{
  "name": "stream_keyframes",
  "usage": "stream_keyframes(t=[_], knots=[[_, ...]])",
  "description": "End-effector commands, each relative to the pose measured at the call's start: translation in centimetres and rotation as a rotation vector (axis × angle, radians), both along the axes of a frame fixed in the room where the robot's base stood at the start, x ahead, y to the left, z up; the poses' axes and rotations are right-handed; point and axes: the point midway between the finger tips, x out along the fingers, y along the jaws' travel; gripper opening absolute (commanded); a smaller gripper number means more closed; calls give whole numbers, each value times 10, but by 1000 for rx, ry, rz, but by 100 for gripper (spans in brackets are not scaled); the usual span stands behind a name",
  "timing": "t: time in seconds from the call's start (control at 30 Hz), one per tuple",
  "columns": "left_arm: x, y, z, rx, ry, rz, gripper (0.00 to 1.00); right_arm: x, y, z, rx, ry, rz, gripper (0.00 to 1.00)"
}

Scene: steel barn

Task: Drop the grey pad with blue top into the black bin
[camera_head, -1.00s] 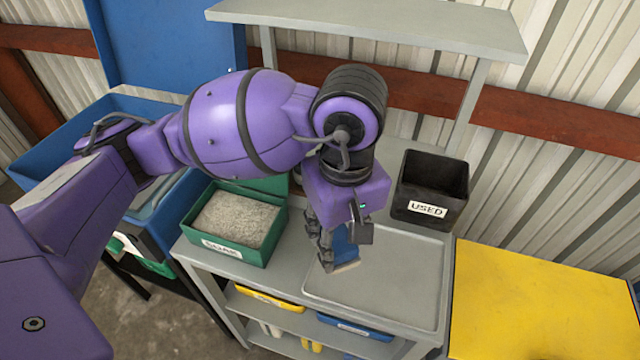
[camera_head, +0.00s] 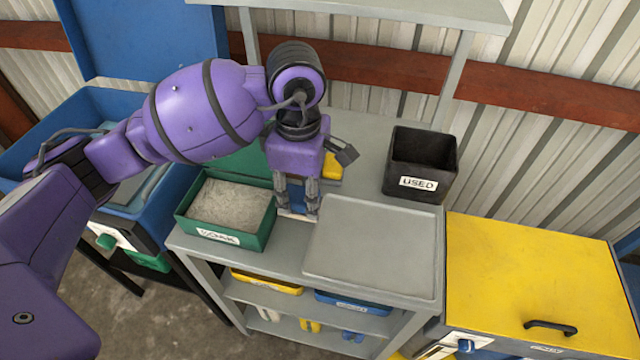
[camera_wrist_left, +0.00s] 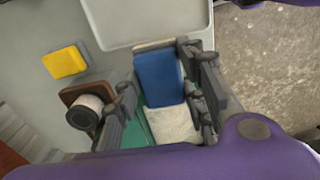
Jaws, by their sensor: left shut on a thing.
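My left gripper (camera_head: 297,205) is shut on the grey pad with blue top (camera_head: 296,192). The pad also shows between the fingers in the left wrist view (camera_wrist_left: 158,78), with its blue face toward the camera and a pale edge at its end. In the head view it hangs between the green box and the grey tray, and much of it is hidden by the fingers. The black bin (camera_head: 421,168), labelled "USED", stands at the back right of the bench, apart from the gripper. My right gripper is not in view.
A shelf (camera_head: 380,8) overhangs the back.

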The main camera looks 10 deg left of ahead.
Motion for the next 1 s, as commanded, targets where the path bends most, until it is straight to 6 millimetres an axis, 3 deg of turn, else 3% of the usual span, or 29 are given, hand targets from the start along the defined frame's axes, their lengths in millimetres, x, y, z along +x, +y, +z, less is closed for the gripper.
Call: stream_keyframes(t=[0.1, 0.27, 0.53, 0.7, 1.0], knots=[[16, 9, -25, 0, 7, 2, 14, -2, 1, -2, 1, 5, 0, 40], [32, 16, -45, -1, 4, 1, 14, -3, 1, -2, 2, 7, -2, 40], [43, 22, -61, -1, 5, 0, 14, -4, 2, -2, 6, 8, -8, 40], [43, 22, -87, -2, 4, -1, 14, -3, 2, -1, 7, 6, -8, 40], [44, 23, -91, -1, 1, -2, 14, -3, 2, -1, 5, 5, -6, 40]])
